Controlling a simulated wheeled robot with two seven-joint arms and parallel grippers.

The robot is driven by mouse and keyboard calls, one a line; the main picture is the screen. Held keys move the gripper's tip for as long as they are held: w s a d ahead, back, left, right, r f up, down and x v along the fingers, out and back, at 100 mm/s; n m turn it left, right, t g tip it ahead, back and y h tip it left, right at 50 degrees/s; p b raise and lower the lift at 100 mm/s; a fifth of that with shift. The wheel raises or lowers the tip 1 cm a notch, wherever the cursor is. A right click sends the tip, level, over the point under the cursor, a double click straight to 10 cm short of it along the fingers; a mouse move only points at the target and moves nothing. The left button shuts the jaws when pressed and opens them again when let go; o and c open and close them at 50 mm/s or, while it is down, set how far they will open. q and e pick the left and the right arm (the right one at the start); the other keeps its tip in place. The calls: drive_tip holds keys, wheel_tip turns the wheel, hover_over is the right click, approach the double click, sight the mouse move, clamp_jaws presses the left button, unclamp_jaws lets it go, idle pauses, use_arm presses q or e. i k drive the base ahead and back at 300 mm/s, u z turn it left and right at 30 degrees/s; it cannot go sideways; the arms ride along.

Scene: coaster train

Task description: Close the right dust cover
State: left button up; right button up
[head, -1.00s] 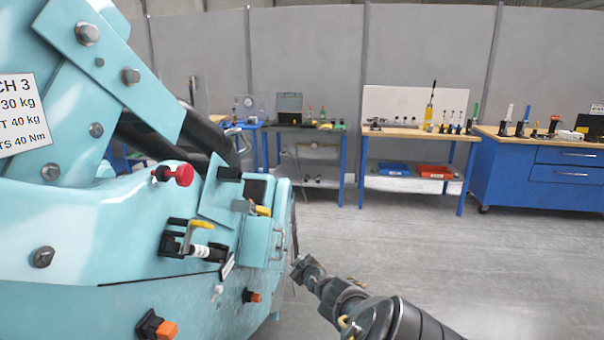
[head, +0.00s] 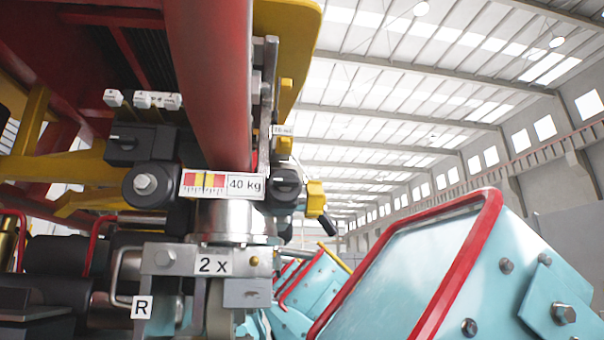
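I cannot tell for certain which part is the right dust cover. A small plate marked "R" (head: 141,307) hangs at the lower left of the head view, on a steel bracket (head: 168,258) with a "2 x" plate (head: 213,265). A grey block (head: 246,293) sits just right of the bracket's middle. Neither of my grippers shows in the head view.
A thick red tube (head: 213,80) and a yellow bar (head: 293,50) come down from above. A yellow-handled valve (head: 316,197) sticks out right of the steel parts. A turquoise body with a red rim (head: 410,265) fills the lower right.

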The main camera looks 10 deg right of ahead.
sight(284, 145)
drive_tip(key=z, duration=1.7)
drive_tip(key=k, duration=1.9)
drive_tip(key=u, duration=0.8)
drive_tip(key=i, duration=1.7)
drive_tip(key=u, duration=0.05)
